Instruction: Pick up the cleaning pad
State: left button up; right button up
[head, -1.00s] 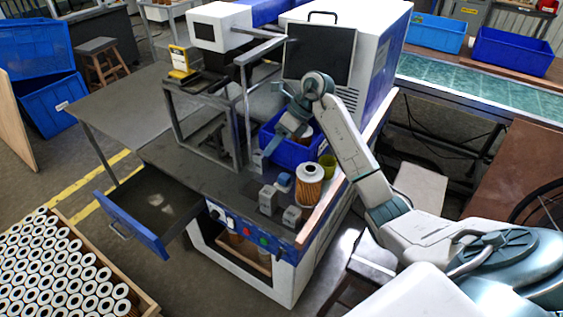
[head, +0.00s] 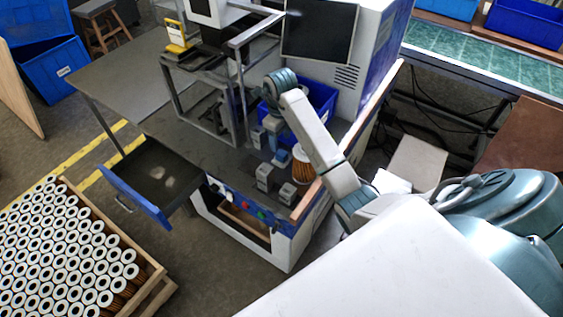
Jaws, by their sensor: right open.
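A small blue-and-white block (head: 281,158), which may be the cleaning pad, sits on the dark bench top (head: 215,165) beside the filter cartridge; it is too small to be sure. My right gripper (head: 266,140) hangs from my arm, open and empty, just behind and left of this block, and appears apart from it. The filter cartridge (head: 302,167) stands right of the block, partly hidden by my arm. My left gripper is not in view.
Grey fixture blocks (head: 264,177) stand at the bench's front. A blue bin (head: 322,97) is behind my gripper, and a metal frame (head: 238,100) is to its left. An open blue drawer (head: 135,197) juts out left. A crate of cartridges (head: 150,265) stands lower left.

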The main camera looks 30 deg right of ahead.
aim_at(282, 152)
jog(key=shift+f+b, duration=0.7)
jog(key=shift+f, duration=0.55)
jog(key=f, duration=0.1)
jog(key=f+b, duration=0.2)
jog(key=shift+s+f, duration=0.25)
jog(key=shift+f, duration=0.45)
jog(key=c, duration=1.1)
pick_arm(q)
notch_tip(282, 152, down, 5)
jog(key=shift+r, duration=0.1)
pick_arm(e)
jog(key=shift+c, duration=0.2)
jog(key=shift+r, duration=0.1)
